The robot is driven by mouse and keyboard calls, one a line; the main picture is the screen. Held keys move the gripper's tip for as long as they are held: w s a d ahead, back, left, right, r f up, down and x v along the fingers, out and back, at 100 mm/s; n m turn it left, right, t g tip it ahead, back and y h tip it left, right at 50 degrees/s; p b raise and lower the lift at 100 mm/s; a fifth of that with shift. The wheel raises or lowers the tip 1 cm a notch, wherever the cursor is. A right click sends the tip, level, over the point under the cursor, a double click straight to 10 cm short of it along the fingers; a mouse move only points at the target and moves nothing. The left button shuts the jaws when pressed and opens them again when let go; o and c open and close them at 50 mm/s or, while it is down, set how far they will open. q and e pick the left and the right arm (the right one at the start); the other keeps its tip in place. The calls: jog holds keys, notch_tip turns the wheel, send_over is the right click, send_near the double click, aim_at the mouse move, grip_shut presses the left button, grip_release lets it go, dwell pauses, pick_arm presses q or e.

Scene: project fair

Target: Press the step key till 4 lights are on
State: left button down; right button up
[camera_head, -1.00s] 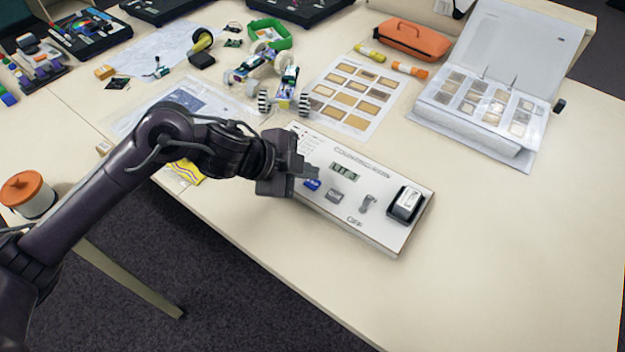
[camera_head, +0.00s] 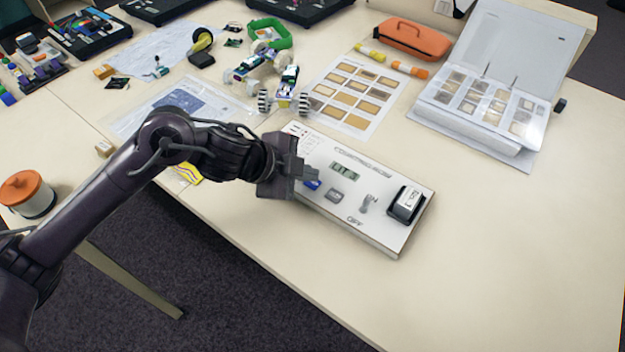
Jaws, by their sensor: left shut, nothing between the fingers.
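A white counting box (camera_head: 385,235) lies on the table in the head view. Its top carries a small display window (camera_head: 345,171), a blue key (camera_head: 312,184), a grey key (camera_head: 335,194), a small switch (camera_head: 368,204) with "OFF" printed below it, and a black-and-white block (camera_head: 407,204). Which lights are on in the display is too small to tell. My left gripper (camera_head: 311,174) is shut and empty, its fingertips just over the blue key and partly covering it. I cannot tell if they touch it. My right gripper is out of view.
Behind the box are a sheet of brown samples (camera_head: 350,95) and a small wheeled car (camera_head: 283,85). An open binder (camera_head: 480,105) and an orange case (camera_head: 413,38) stand farther back. A white tub with an orange lid (camera_head: 25,188) is at left. The table right of the box is clear.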

aim_at(307, 184)
pick_arm(q)
jog(key=shift+f, duration=0.35)
dwell(0.5)
jog(key=shift+r, duration=0.1)
jog(key=shift+r+p, duration=0.7)
notch_tip(307, 184, up, 5)
jog(key=p, duration=0.5)
dwell(0.4)
dwell(0.5)
